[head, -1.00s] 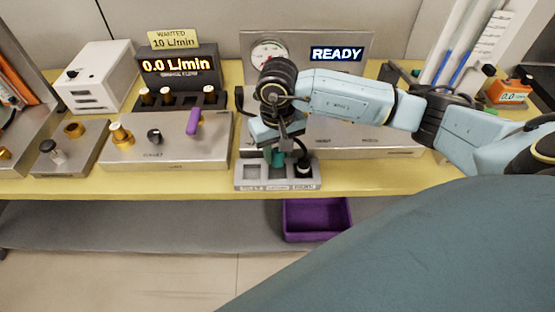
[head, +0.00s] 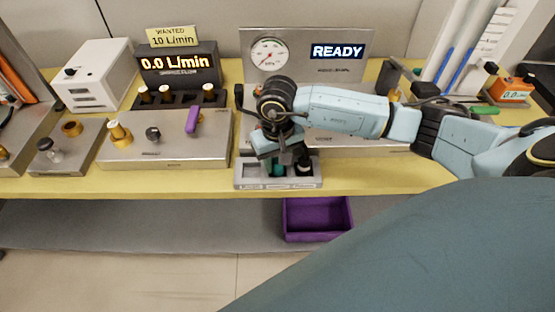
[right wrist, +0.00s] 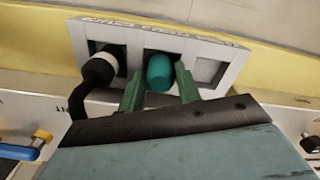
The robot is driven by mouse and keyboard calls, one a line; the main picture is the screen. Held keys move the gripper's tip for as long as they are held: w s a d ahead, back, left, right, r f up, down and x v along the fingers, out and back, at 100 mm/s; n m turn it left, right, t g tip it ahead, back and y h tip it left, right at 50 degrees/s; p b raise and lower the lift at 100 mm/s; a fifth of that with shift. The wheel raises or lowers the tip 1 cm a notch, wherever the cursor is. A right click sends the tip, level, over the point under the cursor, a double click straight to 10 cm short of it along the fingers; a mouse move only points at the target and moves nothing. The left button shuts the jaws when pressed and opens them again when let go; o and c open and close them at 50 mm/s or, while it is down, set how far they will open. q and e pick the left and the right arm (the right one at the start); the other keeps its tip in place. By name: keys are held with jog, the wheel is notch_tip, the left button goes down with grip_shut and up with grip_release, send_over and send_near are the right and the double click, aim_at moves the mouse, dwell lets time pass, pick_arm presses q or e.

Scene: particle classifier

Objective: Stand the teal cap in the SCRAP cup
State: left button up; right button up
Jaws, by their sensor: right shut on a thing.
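The teal cap (head: 278,170) is at the middle cup of a grey three-cup holder (head: 240,184) at the bench's front edge. It also shows in the right wrist view (right wrist: 160,72), upright, with its lower end within the cup opening. My right gripper (right wrist: 160,88) is shut on the cap, one green finger on each side; it shows in the head view (head: 279,160) above the holder. The holder's front labels are too small to read, so I cannot tell which cup is SCRAP. My left gripper is not in view.
A black plug with a white ring (right wrist: 101,68) and a cable fills one neighbouring cup; the other outer cup (right wrist: 210,72) is empty. A metal valve panel (head: 165,150) stands to the left, and a purple bin (head: 318,218) sits below the bench edge.

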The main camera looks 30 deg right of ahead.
aim_at(277, 160)
jog(key=shift+f, duration=0.2)
jog(key=o, duration=1)
jog(key=shift+c, duration=0.2)
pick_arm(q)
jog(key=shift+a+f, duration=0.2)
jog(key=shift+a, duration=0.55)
pick_arm(e)
jog(key=shift+r, duration=0.35)
notch_tip(277, 160, up, 4)
jog(key=shift+p, duration=0.7)
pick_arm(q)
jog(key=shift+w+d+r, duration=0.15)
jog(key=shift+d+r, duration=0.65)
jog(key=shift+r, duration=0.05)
pick_arm(e)
notch_tip(277, 160, up, 9)
jog(key=shift+f, duration=0.2)
